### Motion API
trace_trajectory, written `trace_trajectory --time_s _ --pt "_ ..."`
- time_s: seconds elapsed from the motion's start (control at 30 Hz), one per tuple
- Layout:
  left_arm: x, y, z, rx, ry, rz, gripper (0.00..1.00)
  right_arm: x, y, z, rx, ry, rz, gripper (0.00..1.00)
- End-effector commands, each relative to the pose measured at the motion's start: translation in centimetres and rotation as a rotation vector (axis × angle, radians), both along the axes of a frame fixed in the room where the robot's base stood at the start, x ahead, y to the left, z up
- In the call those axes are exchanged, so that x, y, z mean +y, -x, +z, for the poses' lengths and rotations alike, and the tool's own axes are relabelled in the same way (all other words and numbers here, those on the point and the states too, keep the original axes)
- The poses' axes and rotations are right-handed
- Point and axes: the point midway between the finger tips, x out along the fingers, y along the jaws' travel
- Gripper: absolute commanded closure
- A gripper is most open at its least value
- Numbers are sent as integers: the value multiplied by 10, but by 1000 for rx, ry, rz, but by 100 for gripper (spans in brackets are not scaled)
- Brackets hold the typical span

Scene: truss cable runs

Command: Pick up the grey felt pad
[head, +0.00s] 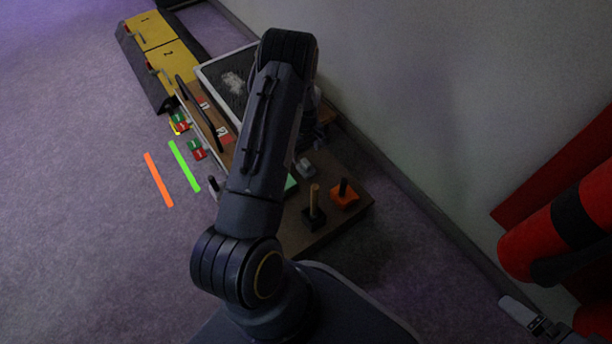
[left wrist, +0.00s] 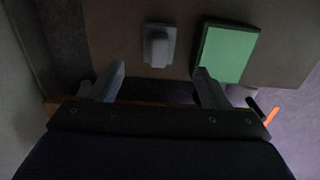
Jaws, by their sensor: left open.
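The grey felt pad (head: 305,167) is a small grey block with a raised grip, on the brown table to the right of my arm. In the left wrist view the grey pad (left wrist: 150,57) lies just beyond my left gripper (left wrist: 158,73), between the lines of its two fingers. The gripper is open with nothing between the fingers. The fingertips appear apart from the pad; their height above the table is hard to judge. In the head view my left arm hides most of the gripper.
A green block (left wrist: 228,52) lies right of the pad in the left wrist view, near one finger. An orange block with a dark peg (head: 344,196) and a black block with a wooden peg (head: 314,215) stand nearby. A wall (head: 430,90) rises close behind the table.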

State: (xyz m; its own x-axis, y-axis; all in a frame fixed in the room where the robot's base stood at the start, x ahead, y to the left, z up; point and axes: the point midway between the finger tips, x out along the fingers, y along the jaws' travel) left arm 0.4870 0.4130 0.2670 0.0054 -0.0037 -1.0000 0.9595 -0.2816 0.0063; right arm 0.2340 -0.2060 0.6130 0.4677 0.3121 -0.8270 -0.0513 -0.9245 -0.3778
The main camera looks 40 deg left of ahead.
Motion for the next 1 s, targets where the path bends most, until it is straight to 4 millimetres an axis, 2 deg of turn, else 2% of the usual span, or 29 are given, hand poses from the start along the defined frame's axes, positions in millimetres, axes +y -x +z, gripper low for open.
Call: trace_trajectory --time_s 0.03,0.1,0.37,0.63,0.9,1.0 --pt "1 0 -11 4 -3 3 29 0 0 -5 0 0 0 0" --pt "1 1 -20 7 -4 5 29 0 0 -9 -1 0 0 0" --pt "1 0 -44 6 -5 5 29 0 0 -21 -1 0 0 0" --pt "0 -2 -83 6 -3 5 29 0 0 -48 0 0 0 0" --pt "0 -2 -86 5 -4 4 29 0 0 -47 0 0 0 0" --pt "0 -2 -86 5 -4 4 41 0 0 -47 -1 0 0 0"
